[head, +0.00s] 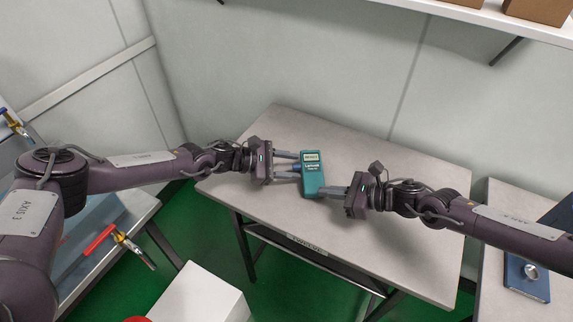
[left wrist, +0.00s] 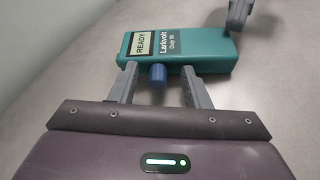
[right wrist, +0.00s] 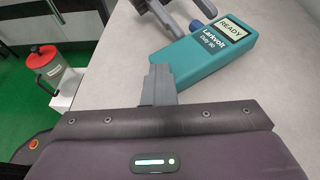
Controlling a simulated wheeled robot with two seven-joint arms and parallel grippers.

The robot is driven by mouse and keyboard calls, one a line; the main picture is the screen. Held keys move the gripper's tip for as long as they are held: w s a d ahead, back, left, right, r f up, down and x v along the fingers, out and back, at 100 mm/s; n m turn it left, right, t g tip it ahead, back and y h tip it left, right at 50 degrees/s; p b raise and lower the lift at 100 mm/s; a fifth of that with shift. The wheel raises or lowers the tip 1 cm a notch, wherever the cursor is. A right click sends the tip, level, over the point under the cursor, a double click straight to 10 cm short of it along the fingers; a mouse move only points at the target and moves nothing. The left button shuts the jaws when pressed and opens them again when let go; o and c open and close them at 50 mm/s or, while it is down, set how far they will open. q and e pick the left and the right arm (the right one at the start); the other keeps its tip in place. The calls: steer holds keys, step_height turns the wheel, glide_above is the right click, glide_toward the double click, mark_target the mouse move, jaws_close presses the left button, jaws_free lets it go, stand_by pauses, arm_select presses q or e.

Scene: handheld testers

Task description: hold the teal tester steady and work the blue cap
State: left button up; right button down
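The teal tester (head: 312,180) lies on the grey table, its screen reading READY in the left wrist view (left wrist: 185,52). The blue cap (left wrist: 158,74) sticks out of its side toward my left gripper. My left gripper (head: 287,165) is open, with one finger on each side of the cap and a gap to both. In the right wrist view the cap (right wrist: 197,25) is partly hidden by the left fingers. My right gripper (head: 332,191) has its fingers together, tips against the tester's opposite side near its lower end; they appear to touch it.
The table (head: 400,260) is otherwise clear. A blue notebook (head: 525,280) with a small round metal thing lies on a surface at the right. A shelf (head: 460,15) hangs above.

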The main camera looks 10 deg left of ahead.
arm_select(q)
steer(key=shift+f, duration=0.1)
jaws_close()
steer(key=c, duration=0.7)
jaws_free()
steer(key=shift+s, duration=0.1)
jaws_close()
steer(key=shift+f, duration=0.1)
